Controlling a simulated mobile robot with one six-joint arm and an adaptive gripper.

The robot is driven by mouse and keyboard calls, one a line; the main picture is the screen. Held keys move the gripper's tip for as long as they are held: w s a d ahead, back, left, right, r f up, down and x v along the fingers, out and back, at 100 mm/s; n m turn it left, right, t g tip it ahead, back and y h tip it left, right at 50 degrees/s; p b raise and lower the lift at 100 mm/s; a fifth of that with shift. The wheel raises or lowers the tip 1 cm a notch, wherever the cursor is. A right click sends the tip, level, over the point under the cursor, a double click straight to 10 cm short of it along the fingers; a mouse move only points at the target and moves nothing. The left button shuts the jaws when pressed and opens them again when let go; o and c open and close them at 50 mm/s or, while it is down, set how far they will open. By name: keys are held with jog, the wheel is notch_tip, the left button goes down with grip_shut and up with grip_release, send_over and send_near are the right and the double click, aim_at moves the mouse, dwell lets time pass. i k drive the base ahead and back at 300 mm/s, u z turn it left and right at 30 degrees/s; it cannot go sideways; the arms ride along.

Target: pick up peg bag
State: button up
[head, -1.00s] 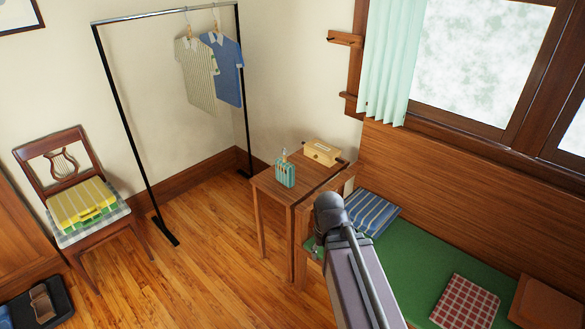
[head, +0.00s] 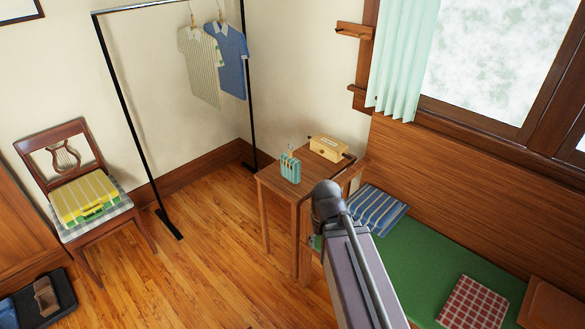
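The peg bag appears to be the small teal striped bag (head: 290,168) standing upright on the near left part of the small wooden table (head: 277,183). A little hook or handle shows at its top. My arm rises from the bottom of the head view, its grey joint just right of and below the table in the picture. My gripper is not visible; the arm hides whatever lies behind it. Nothing of mine is seen touching the bag.
A yellow box (head: 327,148) sits behind the bag on the table. A green bench (head: 420,265) with cushions lies to the right. A clothes rack (head: 122,100) with two shirts and a chair (head: 65,155) stand left. The floor (head: 215,235) before the table is clear.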

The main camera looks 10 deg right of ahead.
aim_at(290, 166)
jog(key=z, duration=0.05)
jog(key=i, duration=0.95)
jog(key=u, duration=0.05)
